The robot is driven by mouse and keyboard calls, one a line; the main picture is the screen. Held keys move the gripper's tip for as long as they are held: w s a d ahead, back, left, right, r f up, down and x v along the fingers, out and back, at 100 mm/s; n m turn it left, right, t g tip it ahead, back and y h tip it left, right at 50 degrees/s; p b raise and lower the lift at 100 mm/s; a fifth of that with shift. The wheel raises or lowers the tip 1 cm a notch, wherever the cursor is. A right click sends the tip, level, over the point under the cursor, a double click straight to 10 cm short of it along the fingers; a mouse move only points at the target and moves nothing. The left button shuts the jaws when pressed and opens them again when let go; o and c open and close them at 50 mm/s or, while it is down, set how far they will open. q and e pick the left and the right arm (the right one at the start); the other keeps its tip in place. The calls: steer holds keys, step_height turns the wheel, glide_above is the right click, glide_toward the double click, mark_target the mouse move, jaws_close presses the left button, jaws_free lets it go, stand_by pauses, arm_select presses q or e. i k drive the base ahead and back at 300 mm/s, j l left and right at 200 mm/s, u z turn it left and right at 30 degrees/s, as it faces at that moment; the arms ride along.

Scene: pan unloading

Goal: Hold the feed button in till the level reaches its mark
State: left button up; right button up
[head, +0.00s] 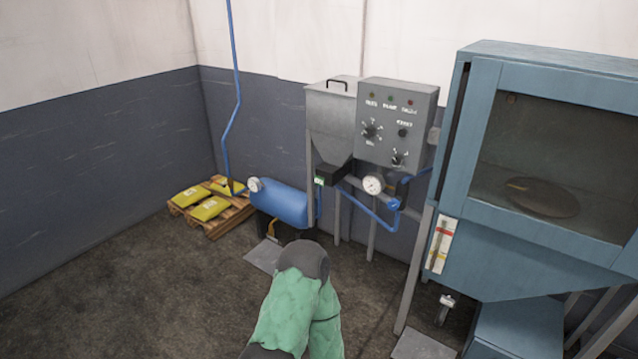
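The cabinet's leg side bears a white level gauge plate (440,245) with a vertical tube and red and yellow marks; the level in it is too small to read. A grey control box (397,125) carries three small lamps and several dark knobs or buttons; I cannot tell which is the feed button. A black block with a small green patch (320,181) sits under the grey hopper (334,115). One of my green-sleeved arms comes up from the bottom middle, its dark grey end below the blue tank (282,203). I see no gripper fingers.
The blue cabinet (483,195) with a large window fills the right. A round pressure gauge (373,184) and blue hoses lie below the control box. Yellow bags (210,208) rest on a wooden pallet (228,217) at the back left. The left floor is clear.

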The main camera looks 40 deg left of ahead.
mark_target(318, 181)
steer(key=i+j+u, duration=0.15)
steer(key=i+j, duration=1.65)
